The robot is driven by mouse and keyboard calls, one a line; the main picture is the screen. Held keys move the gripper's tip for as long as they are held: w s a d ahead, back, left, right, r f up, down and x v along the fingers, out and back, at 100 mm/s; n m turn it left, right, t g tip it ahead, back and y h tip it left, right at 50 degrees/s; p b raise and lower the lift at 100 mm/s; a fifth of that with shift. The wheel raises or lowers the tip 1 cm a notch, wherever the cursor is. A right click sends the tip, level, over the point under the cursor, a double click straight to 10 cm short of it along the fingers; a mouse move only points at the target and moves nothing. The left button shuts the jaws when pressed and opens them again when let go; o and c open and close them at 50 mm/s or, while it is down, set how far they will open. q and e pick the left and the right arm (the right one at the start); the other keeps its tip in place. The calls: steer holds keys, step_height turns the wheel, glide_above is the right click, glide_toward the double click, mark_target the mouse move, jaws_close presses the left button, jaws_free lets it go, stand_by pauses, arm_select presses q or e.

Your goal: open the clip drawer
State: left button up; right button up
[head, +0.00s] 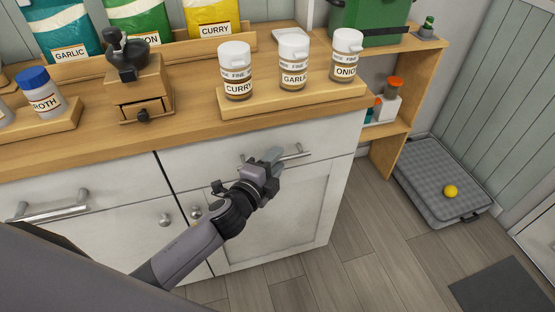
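The white cabinet has two drawers in its top row; no label shows which is the clip drawer. The right drawer (210,162) looks shut, flush with the cabinet front. Its metal bar handle (297,154) is partly hidden by my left gripper (272,157). The gripper's fingertips are at the handle's middle in the picture; I cannot tell whether they touch or enclose it. The left drawer (100,180) also looks shut, with its own bar handle (55,211). My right gripper is not in view.
Seasoning jars (293,62) stand on a wooden board (260,107) above the right drawer. A wooden grinder (138,85) and a blue-lidded jar (41,92) stand farther left. Cabinet doors with round knobs (165,220) are below. Open floor (350,240) lies to the right.

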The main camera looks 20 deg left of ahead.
arm_select(q)
steer(key=shift+w+d, duration=0.15)
steer(key=shift+w, duration=0.4)
jaws_close()
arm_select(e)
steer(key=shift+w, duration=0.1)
arm_select(q)
steer(key=shift+s+f, duration=0.1)
steer(key=shift+s, duration=0.05)
